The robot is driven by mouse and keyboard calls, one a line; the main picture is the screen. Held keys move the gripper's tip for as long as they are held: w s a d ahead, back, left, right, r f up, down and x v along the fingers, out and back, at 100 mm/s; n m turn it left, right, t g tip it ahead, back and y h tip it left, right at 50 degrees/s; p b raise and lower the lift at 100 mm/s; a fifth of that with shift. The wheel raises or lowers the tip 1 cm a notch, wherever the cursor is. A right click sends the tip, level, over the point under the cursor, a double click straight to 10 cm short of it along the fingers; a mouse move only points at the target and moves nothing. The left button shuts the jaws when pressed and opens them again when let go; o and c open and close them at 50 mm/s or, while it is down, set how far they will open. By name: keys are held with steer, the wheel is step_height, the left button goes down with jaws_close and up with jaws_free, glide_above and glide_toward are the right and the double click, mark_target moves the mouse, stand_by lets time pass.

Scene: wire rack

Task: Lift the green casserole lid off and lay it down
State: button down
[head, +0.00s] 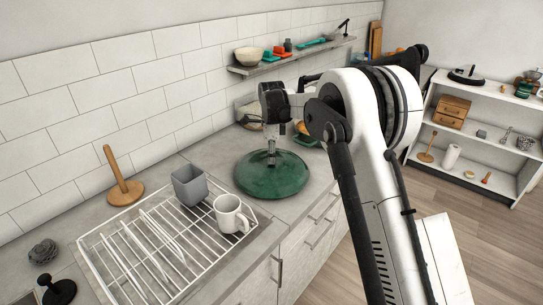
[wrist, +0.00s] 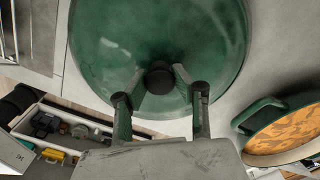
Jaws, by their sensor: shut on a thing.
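The green casserole lid (head: 258,184) is a wide, glossy dome at the counter's front edge, right of the dish rack. It fills the top of the wrist view (wrist: 110,50). My gripper (head: 271,158) points down over its middle. In the wrist view my gripper's fingers (wrist: 158,82) are shut on the lid's black knob (wrist: 160,68). The lid lies on or just above the counter; I cannot tell which. The open green casserole (wrist: 245,118), with orange-brown food inside, is beside the lid at right. In the head view the casserole is mostly hidden behind my arm.
A white wire rack (head: 112,262) holds plates, a grey cup (head: 188,186) and a white mug (head: 229,214) close left of the lid. A wooden paper-towel stand (head: 122,188) is farther left. A wall shelf (head: 290,56) hangs behind.

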steer(key=shift+f, duration=0.15)
steer(key=c, duration=1.3)
jaws_free()
steer(key=shift+c, duration=0.2)
step_height(320, 180, up, 12)
steer(key=s+d+r+n+t+b, duration=0.15)
steer(key=s+d+r+n, duration=0.25)
steer(key=s+d+r, duration=0.45)
steer(key=s+d+r+n+t, duration=0.25)
steer(key=s+d+n, duration=0.35)
steer(key=s, duration=0.7)
steer(key=s+d+f+n+t, duration=0.1)
steer(key=s+d+f+n, duration=0.1)
steer(key=s, duration=0.6)
steer(key=s+d+f+n+t+b, duration=0.1)
steer(key=s+d+f+n, duration=0.2)
steer(key=s, duration=0.5)
steer(key=s+d+f+n+t+b, duration=0.1)
steer(key=s+d+f+n, duration=0.1)
steer(key=s+d+f, duration=0.2)
steer(key=s+f, duration=0.2)
steer(key=s, duration=0.2)
steer(key=shift+n, duration=0.4)
